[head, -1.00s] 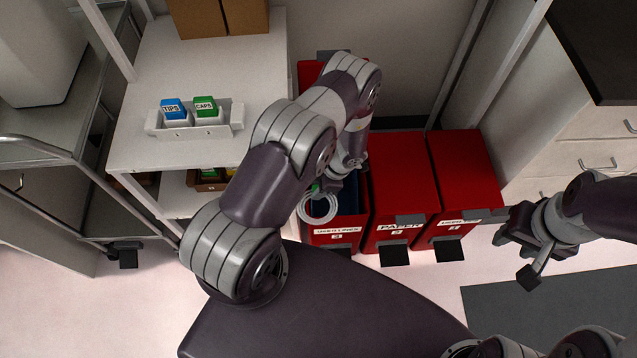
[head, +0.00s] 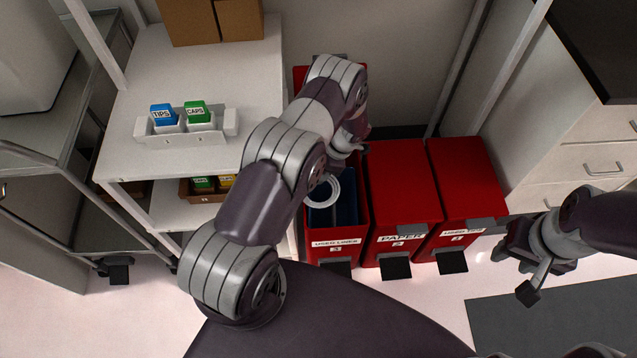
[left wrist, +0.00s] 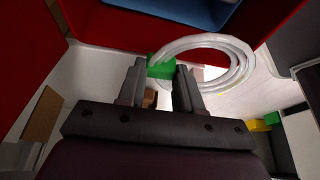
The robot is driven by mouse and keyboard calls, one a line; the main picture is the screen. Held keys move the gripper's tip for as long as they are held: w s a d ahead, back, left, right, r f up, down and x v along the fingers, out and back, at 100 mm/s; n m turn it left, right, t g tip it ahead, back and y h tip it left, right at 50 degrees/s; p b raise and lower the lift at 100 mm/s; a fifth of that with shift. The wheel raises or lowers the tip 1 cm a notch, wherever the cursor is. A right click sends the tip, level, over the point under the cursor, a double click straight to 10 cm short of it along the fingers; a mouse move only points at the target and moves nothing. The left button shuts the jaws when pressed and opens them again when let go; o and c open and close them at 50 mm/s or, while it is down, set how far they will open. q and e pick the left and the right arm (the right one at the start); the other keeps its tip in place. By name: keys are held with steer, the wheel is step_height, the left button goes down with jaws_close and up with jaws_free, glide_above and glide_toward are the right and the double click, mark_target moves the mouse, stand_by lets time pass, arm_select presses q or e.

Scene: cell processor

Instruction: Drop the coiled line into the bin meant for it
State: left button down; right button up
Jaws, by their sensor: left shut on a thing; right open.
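A white coiled line (head: 322,191) with a green tag shows at the mouth of the open red bin labelled "USED LINES" (head: 336,247). In the left wrist view the coil (left wrist: 228,52) hangs from my left gripper (left wrist: 160,72), which is shut on its green tag (left wrist: 161,66). In the head view my left gripper is mostly hidden behind its own arm. The bin's blue inside (head: 346,208) shows beside the coil. My right gripper (head: 512,272) is open and empty, right of the bins.
A closed red bin labelled "PAPER" (head: 402,190) and another closed red bin (head: 466,180) stand to the right. A white shelf (head: 205,60) on the left holds a rack (head: 187,136) with "TIPS" and "CAPS" boxes. A drawer cabinet (head: 560,150) stands at right.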

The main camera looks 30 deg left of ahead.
arm_select(q)
steer(key=shift+w+a, duration=0.2)
steer(key=shift+w, duration=0.55)
arm_select(e)
steer(key=shift+f, duration=0.55)
arm_select(q)
steer(key=c, duration=0.7)
jaws_free()
steer(key=p+v, duration=0.1)
steer(key=v, duration=1.1)
steer(key=shift+r, duration=0.4)
arm_select(e)
steer(key=shift+r, duration=0.9)
